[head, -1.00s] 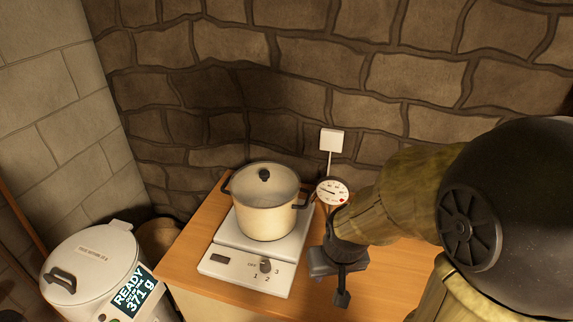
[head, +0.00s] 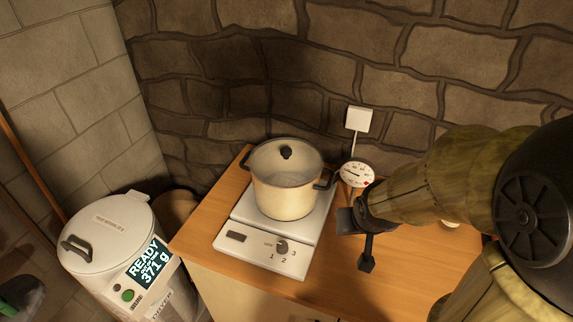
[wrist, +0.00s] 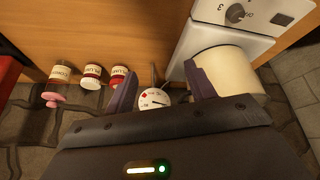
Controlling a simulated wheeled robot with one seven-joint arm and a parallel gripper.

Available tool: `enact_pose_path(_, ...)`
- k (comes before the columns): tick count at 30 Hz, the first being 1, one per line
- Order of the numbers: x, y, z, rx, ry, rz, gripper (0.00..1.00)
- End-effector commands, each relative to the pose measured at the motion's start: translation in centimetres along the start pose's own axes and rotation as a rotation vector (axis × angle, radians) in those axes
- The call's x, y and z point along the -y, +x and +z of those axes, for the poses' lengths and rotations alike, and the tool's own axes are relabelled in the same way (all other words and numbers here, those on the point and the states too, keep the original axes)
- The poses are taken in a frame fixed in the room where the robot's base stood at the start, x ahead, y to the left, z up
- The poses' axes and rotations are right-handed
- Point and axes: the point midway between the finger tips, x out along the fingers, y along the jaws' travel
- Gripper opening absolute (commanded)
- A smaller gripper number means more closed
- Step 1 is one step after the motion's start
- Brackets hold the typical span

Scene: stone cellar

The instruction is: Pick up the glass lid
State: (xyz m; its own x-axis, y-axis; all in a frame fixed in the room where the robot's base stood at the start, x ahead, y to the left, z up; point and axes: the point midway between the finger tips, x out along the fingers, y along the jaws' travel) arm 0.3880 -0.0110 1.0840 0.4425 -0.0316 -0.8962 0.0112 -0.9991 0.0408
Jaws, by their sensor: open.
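The glass lid (head: 270,160) lies on the cream pot (head: 283,198) in the head view, with a dark rim and a black knob (head: 287,152) at its middle. The pot stands on a white hot plate (head: 262,246). My gripper (head: 356,242) is right of the pot and nearer the camera, apart from the lid. In the wrist view my gripper (wrist: 160,76) is open, with nothing held between its fingers. The pot's pale side (wrist: 228,72) shows there behind the right finger. The lid cannot be made out in that view.
A round dial (head: 357,173) stands close to the pot's right handle. A white lidded machine (head: 108,225) reading 371 g stands left of the wooden worktop (head: 205,215). Several labelled jars (wrist: 92,75) show in the wrist view. The stone wall rises behind the pot.

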Motion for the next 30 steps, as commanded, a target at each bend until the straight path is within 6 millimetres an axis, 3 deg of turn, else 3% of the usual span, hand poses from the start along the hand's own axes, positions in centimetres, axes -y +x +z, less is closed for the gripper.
enact_pose_path(1,-0.2,1.1,-0.9,-0.081,-0.009,0.004,0.55)
enact_pose_path(5,0.3,1.4,-4.7,-0.326,-0.055,-0.024,0.55)
enact_pose_path(9,2.4,0.4,-7.9,-0.567,-0.118,-0.115,0.55)
enact_pose_path(12,4.4,-0.7,-9.1,-0.695,-0.165,-0.203,0.55)
enact_pose_path(18,7.0,-2.3,-9.7,-0.805,-0.222,-0.322,0.55)
enact_pose_path(30,7.2,-2.5,-10.0,-0.81,-0.225,-0.331,0.55)
